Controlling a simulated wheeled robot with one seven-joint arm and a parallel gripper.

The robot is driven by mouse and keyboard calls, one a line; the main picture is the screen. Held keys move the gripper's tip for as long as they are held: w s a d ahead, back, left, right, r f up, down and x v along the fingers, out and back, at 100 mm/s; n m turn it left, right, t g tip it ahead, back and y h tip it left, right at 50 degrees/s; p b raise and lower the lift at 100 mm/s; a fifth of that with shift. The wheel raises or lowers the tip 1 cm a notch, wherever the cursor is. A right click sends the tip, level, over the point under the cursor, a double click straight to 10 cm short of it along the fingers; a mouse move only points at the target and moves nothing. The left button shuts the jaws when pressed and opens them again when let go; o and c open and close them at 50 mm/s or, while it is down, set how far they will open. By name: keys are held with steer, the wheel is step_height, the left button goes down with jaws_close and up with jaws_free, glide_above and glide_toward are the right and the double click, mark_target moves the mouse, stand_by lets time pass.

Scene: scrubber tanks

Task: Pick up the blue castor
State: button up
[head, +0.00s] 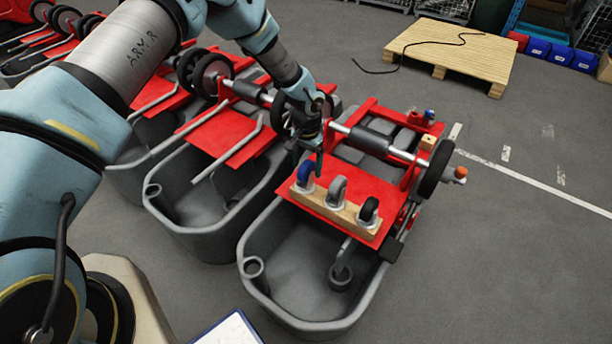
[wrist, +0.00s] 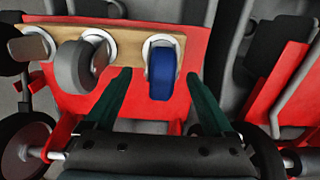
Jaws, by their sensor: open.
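The blue castor (head: 305,174) stands at the left end of a wooden strip (head: 330,208) on the red plate (head: 372,190) of the nearest tank unit. In the wrist view the blue castor (wrist: 161,72) has a blue wheel and a pale round base. My gripper (head: 310,165) is above and behind the castor in the head view. In the wrist view my gripper (wrist: 160,88) is open, with one green finger on each side of the blue castor and visible gaps to both. I cannot tell how far the fingertips are above the plate.
A grey castor (head: 337,190) and a black castor (head: 369,210) stand on the same strip, the grey one close to the finger. A roller bar with a black wheel (head: 435,167) lies across the tank. A neighbouring tank (head: 205,235) stands left. Open floor lies right.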

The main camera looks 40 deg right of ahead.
steer(key=shift+w+a+f+p, duration=0.1)
steer(key=shift+f+p, duration=0.7)
steer(key=shift+f, duration=1.55)
jaws_close()
